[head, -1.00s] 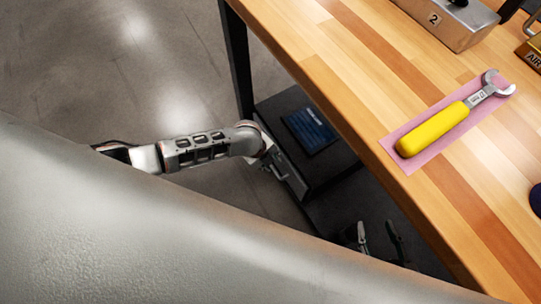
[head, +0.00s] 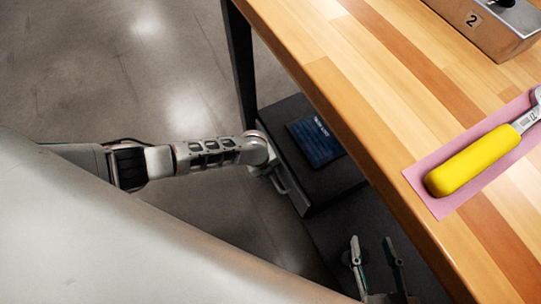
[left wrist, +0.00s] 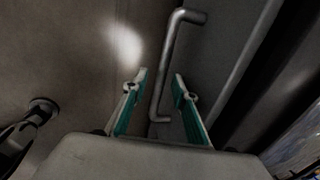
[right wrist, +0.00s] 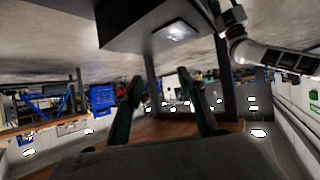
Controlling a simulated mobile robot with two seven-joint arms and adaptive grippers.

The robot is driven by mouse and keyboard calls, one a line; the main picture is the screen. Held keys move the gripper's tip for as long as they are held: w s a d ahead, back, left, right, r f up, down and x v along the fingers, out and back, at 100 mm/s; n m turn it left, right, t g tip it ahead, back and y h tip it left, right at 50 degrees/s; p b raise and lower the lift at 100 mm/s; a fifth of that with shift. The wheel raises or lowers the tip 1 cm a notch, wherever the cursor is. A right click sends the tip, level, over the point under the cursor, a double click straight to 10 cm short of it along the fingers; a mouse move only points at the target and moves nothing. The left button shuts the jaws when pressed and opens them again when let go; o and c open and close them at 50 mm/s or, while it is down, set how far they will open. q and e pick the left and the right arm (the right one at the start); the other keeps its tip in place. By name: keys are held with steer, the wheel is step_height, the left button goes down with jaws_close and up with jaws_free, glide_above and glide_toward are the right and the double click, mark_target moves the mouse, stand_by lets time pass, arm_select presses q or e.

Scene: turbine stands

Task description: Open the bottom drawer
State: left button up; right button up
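A dark drawer unit (head: 325,178) with a blue labelled panel (head: 316,140) stands under the wooden table. Its metal bar handle (head: 281,182) is on the side facing my left arm. It also shows as a bent grey handle (left wrist: 168,62) in the left wrist view. My left gripper (left wrist: 160,88) is open, its fingertips on either side of the handle bar; contact cannot be told. In the head view the left fingers are hidden by the wrist. My right gripper (head: 375,242) is open and empty, low beside the table's front edge. Which drawer level the handle belongs to is unclear.
The wooden table (head: 345,65) overhangs the unit, with a dark leg (head: 240,65) at its corner. A yellow-handled wrench (head: 470,165) lies on a pink mat (head: 440,208). A metal block marked 2 (head: 480,28) stands behind. Bare floor (head: 130,70) lies left.

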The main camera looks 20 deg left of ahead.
arm_select(q)
steer(key=shift+w, duration=0.1)
arm_select(e)
steer(key=shift+w+r, duration=0.1)
steer(key=shift+r, duration=0.05)
arm_select(q)
jaws_close()
arm_select(e)
steer(key=shift+f, duration=0.2)
